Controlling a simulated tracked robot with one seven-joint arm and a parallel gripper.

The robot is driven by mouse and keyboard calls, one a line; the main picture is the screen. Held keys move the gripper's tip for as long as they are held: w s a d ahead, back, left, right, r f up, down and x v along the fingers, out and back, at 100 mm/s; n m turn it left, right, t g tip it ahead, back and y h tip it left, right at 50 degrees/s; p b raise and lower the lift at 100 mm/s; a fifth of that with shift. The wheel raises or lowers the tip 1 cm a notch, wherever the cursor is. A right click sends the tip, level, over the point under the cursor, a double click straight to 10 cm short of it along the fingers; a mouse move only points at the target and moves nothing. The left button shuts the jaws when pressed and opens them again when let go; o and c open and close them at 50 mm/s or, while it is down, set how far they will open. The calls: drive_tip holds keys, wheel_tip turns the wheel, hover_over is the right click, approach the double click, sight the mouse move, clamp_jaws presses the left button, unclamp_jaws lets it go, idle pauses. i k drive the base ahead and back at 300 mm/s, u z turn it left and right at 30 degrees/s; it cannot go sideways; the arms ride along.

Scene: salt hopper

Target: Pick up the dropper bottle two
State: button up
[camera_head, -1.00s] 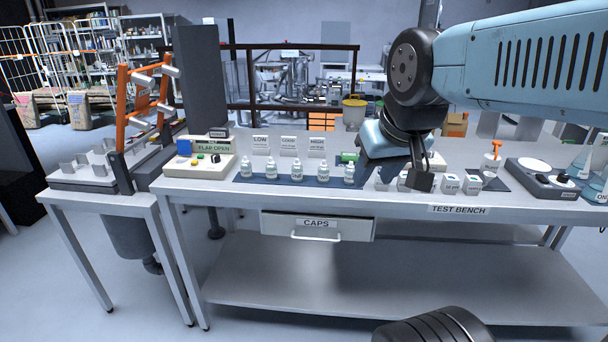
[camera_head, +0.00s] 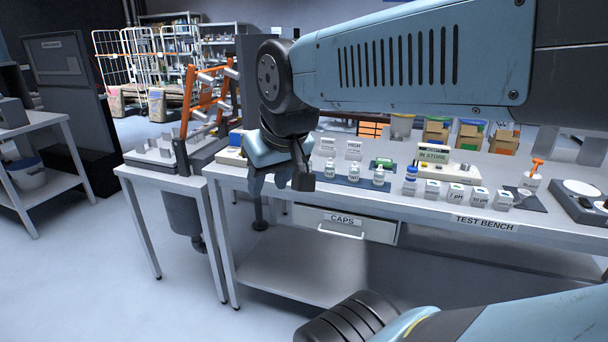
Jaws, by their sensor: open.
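The bottle labels are too small to read, so I cannot tell which is dropper bottle two. My gripper (camera_head: 281,181) is open and empty, with its fingers pointing down, in front of the left part of the row. I cannot tell its exact distance from the bottles.
A blue-capped bottle (camera_head: 411,178) and white labelled blocks (camera_head: 456,194) stand right of the mat. Sign cards (camera_head: 354,150) stand behind the bottles. A side table with an orange rack (camera_head: 205,95) is at the left. The CAPS drawer (camera_head: 344,222) hangs under the bench.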

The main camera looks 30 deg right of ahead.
sight(353, 173)
drive_tip(key=z, duration=1.05)
drive_tip(key=i, duration=0.1)
drive_tip(key=u, duration=2.4)
drive_tip(key=k, duration=1.65)
drive_tip(key=z, duration=0.75)
drive_tip(key=i, duration=1)
drive_tip(key=z, duration=0.15)
